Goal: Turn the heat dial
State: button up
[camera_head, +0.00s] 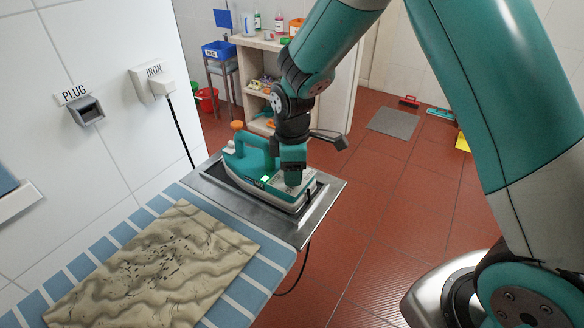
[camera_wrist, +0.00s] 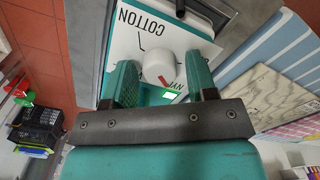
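The teal and white iron (camera_head: 252,158) rests on a metal tray (camera_head: 222,185) at the end of the ironing surface. Its heat dial (camera_wrist: 158,66) is a round white knob with a red mark on its lower right side. The word COTTON (camera_wrist: 130,32) is printed at the upper left of the dial, and another label is partly hidden at the lower right. My gripper (camera_wrist: 162,76) is over the iron's rear, with one finger on each side of the dial. A gap shows between the right finger and the knob. In the head view my gripper (camera_head: 293,168) hides the dial.
A patterned cloth (camera_head: 160,270) lies on the blue striped board (camera_head: 245,295). A white plug (camera_head: 163,87) sits in the wall socket marked IRON, with a black cord hanging down. An empty socket (camera_head: 87,110) is marked PLUG. A shelf (camera_head: 262,45) with bottles stands behind.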

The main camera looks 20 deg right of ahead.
jog(key=c, duration=0.7)
jog(key=shift+m, duration=0.8)
jog(key=o, duration=1)
jog(key=shift+c, duration=0.2)
notch_tip(320, 180, up, 18)
jog(key=shift+f+b, duration=0.25)
jog(key=shift+b, duration=0.2)
jog(key=shift+c, duration=0.2)
